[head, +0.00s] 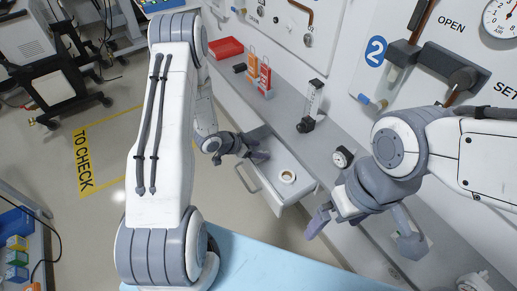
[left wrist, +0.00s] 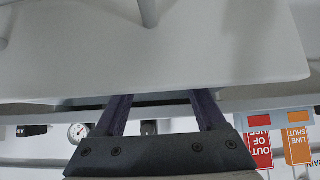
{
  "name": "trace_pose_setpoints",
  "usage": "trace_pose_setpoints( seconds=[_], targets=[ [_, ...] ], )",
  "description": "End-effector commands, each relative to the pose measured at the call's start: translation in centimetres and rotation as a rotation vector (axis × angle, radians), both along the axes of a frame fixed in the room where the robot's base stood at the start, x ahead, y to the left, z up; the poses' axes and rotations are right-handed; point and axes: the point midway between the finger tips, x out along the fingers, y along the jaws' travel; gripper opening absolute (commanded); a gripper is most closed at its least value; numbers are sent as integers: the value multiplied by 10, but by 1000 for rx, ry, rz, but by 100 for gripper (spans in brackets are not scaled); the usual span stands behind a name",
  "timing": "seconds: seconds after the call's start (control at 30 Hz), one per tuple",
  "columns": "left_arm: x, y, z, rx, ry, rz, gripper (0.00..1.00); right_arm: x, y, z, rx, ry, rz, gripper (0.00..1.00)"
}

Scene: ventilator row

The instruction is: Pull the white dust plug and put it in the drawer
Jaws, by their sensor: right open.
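An open grey-white drawer (head: 304,194) stands out below the counter. A small round white piece with a tan centre (head: 287,176) lies in it; I cannot tell whether it is the dust plug. My left gripper (head: 252,168) is open at the drawer's left end, near its handle. In the left wrist view its two spread fingers (left wrist: 160,100) reach the edge of a pale panel (left wrist: 200,50), with nothing seen between them. Their tips are partly hidden. My right gripper (head: 363,232) is open and empty in front of the counter, to the right of the drawer.
The counter (head: 290,108) holds a red tray (head: 226,48), red and orange tags (head: 259,75), a clear flow tube (head: 312,98) and a round gauge (head: 342,157). A wall panel (head: 440,60) with pipes rises behind. A light-blue surface (head: 270,265) lies in front.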

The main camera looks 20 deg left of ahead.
Motion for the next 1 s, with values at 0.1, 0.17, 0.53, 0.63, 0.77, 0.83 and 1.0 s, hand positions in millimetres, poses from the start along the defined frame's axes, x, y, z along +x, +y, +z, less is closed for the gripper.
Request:
trace_pose_setpoints(
  seconds=[0.1, 0.17, 0.53, 0.63, 0.77, 0.83, 1.0],
  targets=[
    [0, 0, 0, 0, 0, 0, 72, 0, 0, 0, 0, 0, 0, 100],
    [0, 0, 0, 0, 0, 0, 72, 0, 0, 0, 0, 0, 0, 100],
    [-21, 19, 27, 1, -2, 5, 72, 0, 0, 0, 0, 0, 0, 100],
    [-34, 28, 42, 1, -2, 4, 72, 0, 0, 1, 0, 0, 0, 100],
    [-47, 38, 57, 2, -2, 3, 72, 0, 0, 3, 0, 0, 0, 100],
    [-53, 42, 63, 0, -1, 2, 72, 0, 0, 4, 0, 0, 0, 100],
    [-60, 47, 71, 0, 0, 0, 72, 0, 0, 4, 0, 0, 0, 100]
  ],
)
